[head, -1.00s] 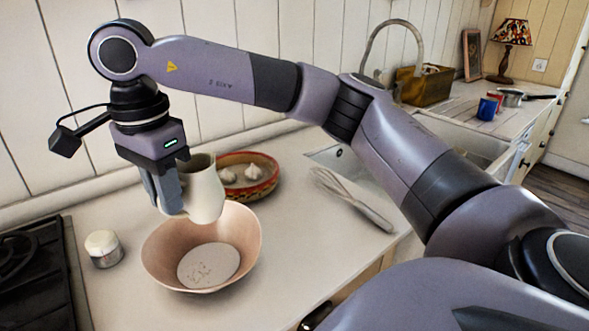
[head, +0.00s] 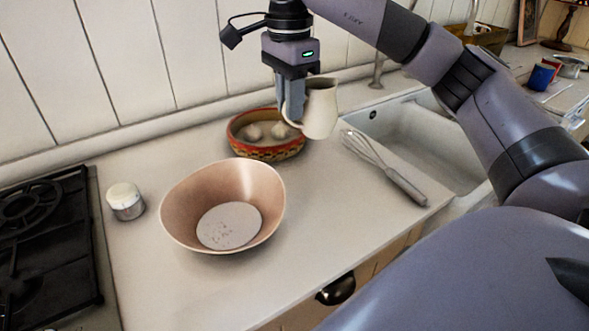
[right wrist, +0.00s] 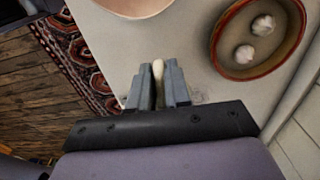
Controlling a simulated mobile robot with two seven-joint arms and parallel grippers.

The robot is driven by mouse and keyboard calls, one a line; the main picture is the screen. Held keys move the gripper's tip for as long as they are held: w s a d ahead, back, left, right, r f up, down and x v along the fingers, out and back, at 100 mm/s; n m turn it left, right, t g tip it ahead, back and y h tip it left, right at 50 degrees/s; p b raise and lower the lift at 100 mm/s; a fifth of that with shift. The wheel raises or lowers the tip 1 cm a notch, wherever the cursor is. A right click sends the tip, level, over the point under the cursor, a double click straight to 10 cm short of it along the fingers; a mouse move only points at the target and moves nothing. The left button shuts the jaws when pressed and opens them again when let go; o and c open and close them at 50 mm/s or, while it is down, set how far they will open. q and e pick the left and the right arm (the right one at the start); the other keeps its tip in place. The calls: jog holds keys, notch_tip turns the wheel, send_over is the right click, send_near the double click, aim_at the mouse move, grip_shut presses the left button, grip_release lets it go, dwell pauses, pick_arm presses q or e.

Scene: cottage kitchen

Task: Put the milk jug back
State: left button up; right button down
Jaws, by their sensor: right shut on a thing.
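The cream milk jug (head: 321,108) hangs upright in my right gripper (head: 292,115) in the head view. The gripper is shut on its handle side, and the jug appears held above the counter, in front of the sink's left end. In the right wrist view, my right gripper (right wrist: 158,85) has a pale piece of the jug (right wrist: 158,72) between its fingers; the rest of the jug is hidden there. My left gripper is not in view.
A patterned dish (head: 262,152) with garlic stands just left of the jug. A whisk (head: 395,180) lies beside the sink (head: 425,135).

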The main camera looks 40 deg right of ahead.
jog(key=shift+f+b, duration=0.55)
jog(key=shift+f, duration=6.4)
jog(key=shift+f, duration=0.2)
jog(key=c, duration=1.1)
grip_release()
jog(key=shift+r, duration=0.1)
